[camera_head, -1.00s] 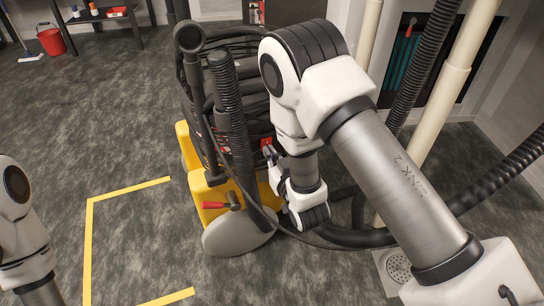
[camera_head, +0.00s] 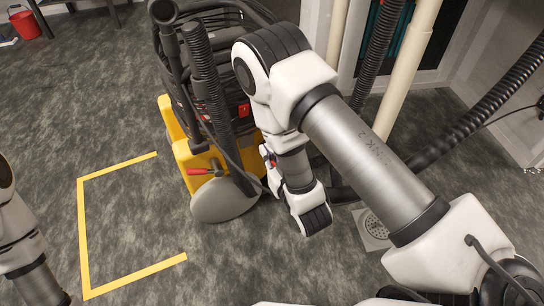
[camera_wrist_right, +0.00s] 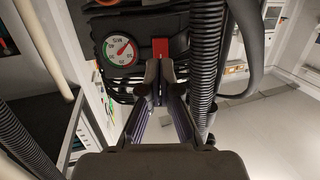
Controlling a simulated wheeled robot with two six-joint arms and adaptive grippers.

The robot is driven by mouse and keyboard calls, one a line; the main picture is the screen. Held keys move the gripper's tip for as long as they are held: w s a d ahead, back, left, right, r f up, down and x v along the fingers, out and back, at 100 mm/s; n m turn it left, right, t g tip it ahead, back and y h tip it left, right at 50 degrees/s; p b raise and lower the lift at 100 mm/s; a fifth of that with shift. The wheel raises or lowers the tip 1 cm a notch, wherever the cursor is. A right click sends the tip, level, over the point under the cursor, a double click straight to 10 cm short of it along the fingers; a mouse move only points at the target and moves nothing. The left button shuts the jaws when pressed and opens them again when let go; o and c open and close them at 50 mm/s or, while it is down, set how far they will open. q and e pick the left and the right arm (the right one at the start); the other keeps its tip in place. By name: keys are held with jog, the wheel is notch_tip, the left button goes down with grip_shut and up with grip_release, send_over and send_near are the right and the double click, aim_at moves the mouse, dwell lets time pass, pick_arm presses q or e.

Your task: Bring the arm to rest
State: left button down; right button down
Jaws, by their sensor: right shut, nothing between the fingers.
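My right arm reaches down across the head view, and its right gripper (camera_head: 267,155) is partly hidden by its own wrist. In the right wrist view the right gripper's fingers (camera_wrist_right: 160,84) are together with nothing between them. They point at the front of a black and yellow machine, and a red part (camera_wrist_right: 160,48) on it lies just beyond the fingertips in the picture. In the head view that red part (camera_head: 243,110) is apart from the gripper. Only links of my left arm show at the left edge; its gripper is out of frame.
The yellow-based machine (camera_head: 180,158) carries black hoses and a red-handled lever (camera_head: 199,171). A round dial (camera_wrist_right: 120,50) is on its front. Yellow floor tape (camera_head: 82,230) marks clear floor at left. A floor drain (camera_head: 374,226), cream pipes (camera_head: 402,75) and a thick hose (camera_head: 480,112) are at right.

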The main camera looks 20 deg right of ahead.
jog(key=shift+s+f, duration=0.2)
jog(key=shift+s, duration=0.85)
jog(key=s+d+f+m+g, duration=0.1)
jog(key=s+d+f+g, duration=0.15)
jog(key=f, duration=0.25)
jog(key=s+d+f+g+h, duration=0.1)
jog(key=s+f+g, duration=0.2)
jog(key=s+f, duration=0.1)
jog(key=s+d+f+m+g, duration=0.1)
jog(key=s+d+f+g, duration=0.15)
jog(key=f, duration=0.25)
jog(key=s+a+f+n+g+y, duration=0.15)
jog(key=s+g, duration=0.25)
jog(key=s, duration=0.4)
jog(key=s+f+g+h, duration=0.1)
jog(key=s+f+g, duration=0.2)
jog(key=s+g, duration=0.3)
notch_tip(320, 180, up, 33)
jog(key=s+t+p, duration=0.1)
jog(key=p, duration=3.2)
jog(key=shift+p, duration=0.3)
